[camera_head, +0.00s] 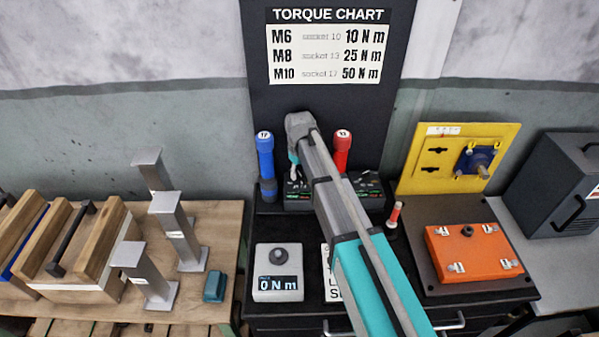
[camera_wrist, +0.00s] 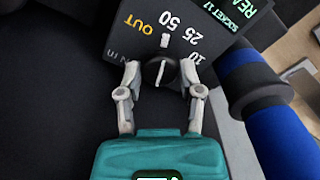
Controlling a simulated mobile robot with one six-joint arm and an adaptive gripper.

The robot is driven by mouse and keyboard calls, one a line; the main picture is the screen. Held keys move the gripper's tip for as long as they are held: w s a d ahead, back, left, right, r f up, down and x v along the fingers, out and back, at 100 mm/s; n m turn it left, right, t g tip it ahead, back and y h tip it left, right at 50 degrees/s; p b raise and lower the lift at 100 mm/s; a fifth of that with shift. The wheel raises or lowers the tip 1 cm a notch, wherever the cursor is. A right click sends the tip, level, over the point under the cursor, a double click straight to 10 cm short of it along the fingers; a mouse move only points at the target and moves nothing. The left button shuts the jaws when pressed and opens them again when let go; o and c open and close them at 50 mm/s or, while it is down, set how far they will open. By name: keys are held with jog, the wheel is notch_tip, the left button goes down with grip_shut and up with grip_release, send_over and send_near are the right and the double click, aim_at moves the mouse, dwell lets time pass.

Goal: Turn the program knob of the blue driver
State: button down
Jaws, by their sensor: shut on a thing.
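The blue driver (camera_head: 266,160), marked 17, stands upright in the left of the station below the torque chart. Its blue handle (camera_wrist: 282,140) also shows at the right of the wrist view. The round black program knob (camera_wrist: 160,72) sits on a dark panel (camera_wrist: 125,50) with markings 10, 25, 50 and OUT. A white line on the knob runs almost upright in that view. My gripper (camera_wrist: 161,78) is shut on the knob, one finger on each side. In the head view my arm hides most of the panel, and the knob cannot be made out.
A red driver (camera_head: 341,152) stands to the right of my arm. A grey torque tester (camera_head: 278,272) reading 0 N m is on the bench in front. An orange box (camera_head: 470,252) and yellow plate (camera_head: 420,172) are at the right. Metal posts (camera_head: 178,235) stand on the left table.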

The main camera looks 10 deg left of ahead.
dwell(0.3)
jog(key=shift+c, duration=1.3)
grip_release()
jog(key=shift+m, duration=0.5)
